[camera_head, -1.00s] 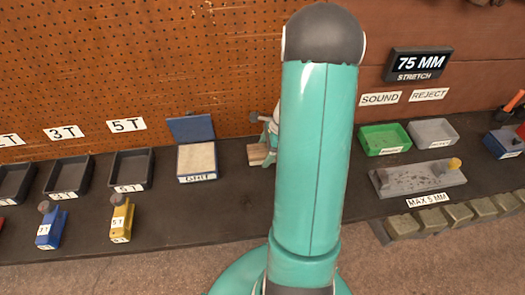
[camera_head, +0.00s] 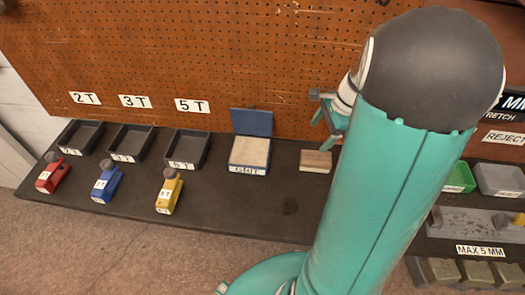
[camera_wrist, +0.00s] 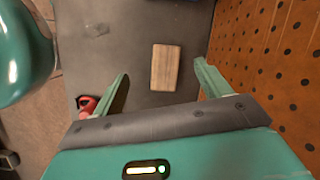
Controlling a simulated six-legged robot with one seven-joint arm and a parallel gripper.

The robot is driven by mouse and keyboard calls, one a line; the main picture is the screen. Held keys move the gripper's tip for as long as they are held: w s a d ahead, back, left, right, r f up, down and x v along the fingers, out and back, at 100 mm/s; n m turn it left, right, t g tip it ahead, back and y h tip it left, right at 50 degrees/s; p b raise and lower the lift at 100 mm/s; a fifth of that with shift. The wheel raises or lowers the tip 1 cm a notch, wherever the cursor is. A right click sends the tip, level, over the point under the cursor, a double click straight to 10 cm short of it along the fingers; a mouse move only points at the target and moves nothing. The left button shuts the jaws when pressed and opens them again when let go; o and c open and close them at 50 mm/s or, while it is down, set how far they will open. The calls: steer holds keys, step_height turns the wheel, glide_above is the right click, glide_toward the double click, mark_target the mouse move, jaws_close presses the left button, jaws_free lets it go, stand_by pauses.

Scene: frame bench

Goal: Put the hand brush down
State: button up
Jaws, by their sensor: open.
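The hand brush appears to be the block with a pale wooden top (camera_head: 316,161). It lies flat on the dark bench, right of the grit box, and its bristles cannot be made out. In the wrist view the same wooden block (camera_wrist: 165,67) lies beyond and between my fingertips, with bench showing around it. My gripper (camera_head: 321,130) is above and just behind the block, partly hidden by my arm. Its two fingers are spread wide and empty in the wrist view (camera_wrist: 162,73).
A blue-lidded grit box (camera_head: 249,152) and dark trays (camera_head: 187,149) line the pegboard side. A green tray (camera_head: 459,178) is at right. Bench before the brush is clear.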

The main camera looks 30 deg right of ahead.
steer(key=s+a+r+n+t+h, duration=0.1)
steer(key=s+a+r+n, duration=0.2)
steer(key=a+n, duration=0.4)
steer(key=s+a+r+n+t+h, duration=0.1)
steer(key=s+a+r+n, duration=0.2)
steer(key=a+r+n, duration=0.3)
steer(key=s+a+r+n+t+h, duration=0.1)
steer(key=s+a+r+n, duration=0.2)
steer(key=a+r+n, duration=0.2)
steer(key=a+n, duration=0.3)
steer(key=a, duration=0.4)
steer(key=shift+s+a, duration=0.2)
steer(key=shift+s, duration=0.05)
steer(key=shift+d, duration=0.15)
